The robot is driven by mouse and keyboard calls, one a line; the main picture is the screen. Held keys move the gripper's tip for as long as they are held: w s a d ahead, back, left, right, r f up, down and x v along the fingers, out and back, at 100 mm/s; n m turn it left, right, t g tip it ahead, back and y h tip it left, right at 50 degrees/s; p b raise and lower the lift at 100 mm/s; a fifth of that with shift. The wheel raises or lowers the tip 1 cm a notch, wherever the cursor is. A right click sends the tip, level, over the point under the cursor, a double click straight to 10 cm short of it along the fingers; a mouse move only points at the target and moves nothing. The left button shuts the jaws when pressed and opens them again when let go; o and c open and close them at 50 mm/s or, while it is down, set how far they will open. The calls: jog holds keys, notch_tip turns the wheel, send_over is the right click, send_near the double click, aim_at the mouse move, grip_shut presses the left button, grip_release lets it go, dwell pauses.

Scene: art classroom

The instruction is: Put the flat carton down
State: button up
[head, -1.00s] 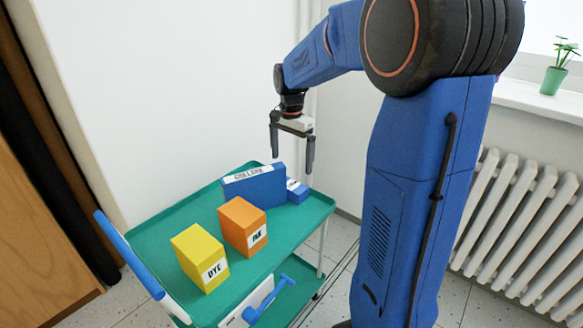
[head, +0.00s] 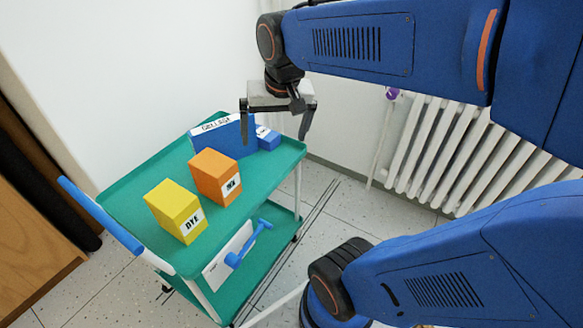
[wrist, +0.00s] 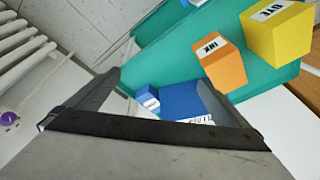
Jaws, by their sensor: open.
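A wide, thin blue carton (head: 232,136) with a white label along its top stands on the top tray of a green cart; its lettering is hard to read. It is the flattest box on that tray. It also shows in the wrist view (wrist: 184,99), beyond the fingers. My gripper (head: 276,137) is open and empty, above the cart's far right end. In the wrist view its fingers (wrist: 160,79) are spread, with the blue carton and a small blue box (wrist: 148,97) seen between them. The fingers appear apart from both.
An orange INK box (head: 215,177) and a yellow DYE box (head: 177,211) stand on the green cart (head: 128,203). A white panel with a blue handle-like piece (head: 246,246) is on the lower shelf. A wall is behind; a radiator (head: 428,153) is right.

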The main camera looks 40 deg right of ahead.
jog(key=s+a+f+n+t, duration=0.1)
jog(key=s+f+n, duration=0.2)
jog(key=s, duration=0.6)
jog(key=shift+s+a+n+t, duration=0.3)
jog(key=shift+s+a+n, duration=0.1)
jog(key=shift+n, duration=0.4)
jog(key=shift+f, duration=0.1)
jog(key=shift+c, duration=0.6)
